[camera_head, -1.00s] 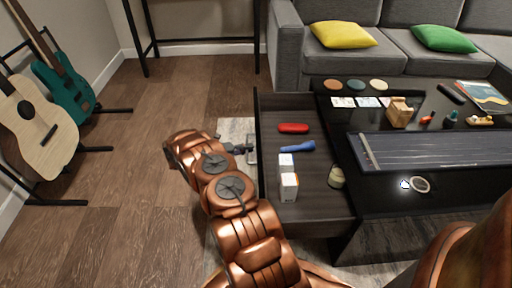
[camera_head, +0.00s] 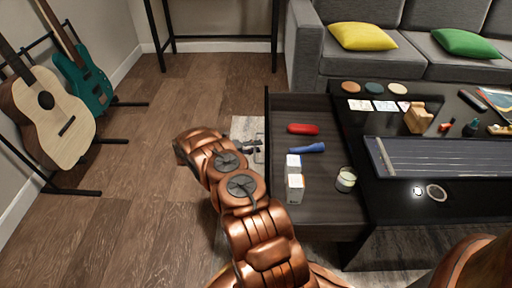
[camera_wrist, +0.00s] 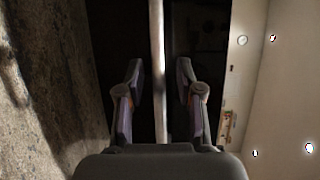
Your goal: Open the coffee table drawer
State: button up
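The coffee table (camera_head: 400,218) is black and stands at the right in the head view. Its dark wood drawer (camera_head: 325,208) is pulled out to the left, with its inside in plain sight. My gripper (camera_head: 243,149) is at the outer left side of the drawer front, partly hidden by my arm. In the wrist view, the two fingers of my gripper (camera_wrist: 158,95) stand apart. A pale upright bar (camera_wrist: 157,60), seemingly the drawer's handle or front edge, runs between them. Gaps show on both sides of it.
The drawer holds a red case (camera_head: 303,129), a blue tool (camera_head: 307,149), white boxes (camera_head: 295,188) and a candle jar (camera_head: 346,179). Two guitars (camera_head: 58,120) stand at the left. The floor (camera_head: 150,190) between them and my arm is clear.

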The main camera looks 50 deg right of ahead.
jog(key=shift+a, duration=0.1)
jog(key=v, duration=1.2)
dwell(0.4)
jog(key=s+a+r+m+y+p, duration=0.25)
jog(key=a+r+m+p, duration=0.2)
jog(key=r, duration=0.85)
jog(key=s+a+r+m+y+p, duration=0.1)
jog(key=s+a+r+m+p, duration=0.35)
jog(key=r, duration=0.95)
jog(key=s+a+r+m+y+p, duration=0.25)
jog(key=r+m+p, duration=0.35)
jog(key=r, duration=0.7)
jog(key=s+a+r+m+t+y+p, duration=0.5)
jog(key=s+a+r+m+p, duration=0.9)
jog(key=s+a+r+p, duration=0.6)
jog(key=s+a+r+y, duration=0.2)
jog(key=s+a+r, duration=0.3)
jog(key=s, duration=0.1)
jog(key=shift+s+a+t+y, duration=0.2)
jog(key=shift+s+t+y, duration=0.2)
